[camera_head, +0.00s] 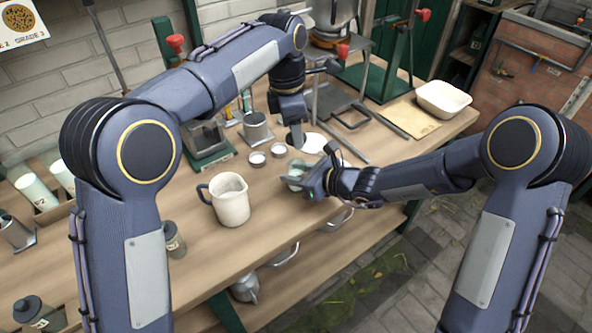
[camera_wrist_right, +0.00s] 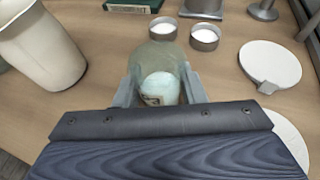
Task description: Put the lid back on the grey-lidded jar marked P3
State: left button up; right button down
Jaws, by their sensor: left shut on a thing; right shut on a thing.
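My right gripper (camera_wrist_right: 160,92) is shut on a greenish-grey jar (camera_wrist_right: 162,58), one finger on each side. The jar shows no lid and has a pale patch with a small dark mark that I cannot read. In the head view the jar (camera_head: 293,182) is partly hidden by the gripper, low over the table. My left gripper (camera_head: 293,122) points down beyond it, shut on a small grey thing (camera_head: 297,138) close to the tabletop. I cannot tell for sure whether that is the jar's lid.
A cream jug (camera_head: 230,200) stands left of the held jar. Two small tins (camera_head: 257,159) (camera_head: 278,150) and a white disc (camera_head: 314,143) lie beyond it. A grey-lidded jar (camera_head: 173,240) stands left. A white tub (camera_head: 443,99) stands at the far right.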

pick_arm(q)
jog(key=shift+f, duration=2.35)
jog(key=shift+f, duration=0.85)
jog(key=shift+f, duration=0.65)
jog(key=o, duration=1)
jog(key=shift+r, duration=0.1)
jog(key=r, duration=0.4)
jog(key=a+r, duration=0.1)
jog(key=r, duration=0.6)
jog(key=shift+a+r, duration=0.2)
jog(key=shift+r, duration=0.2)
pick_arm(e)
jog(key=c, duration=0.8)
grip_release()
jog(key=shift+c, duration=0.2)
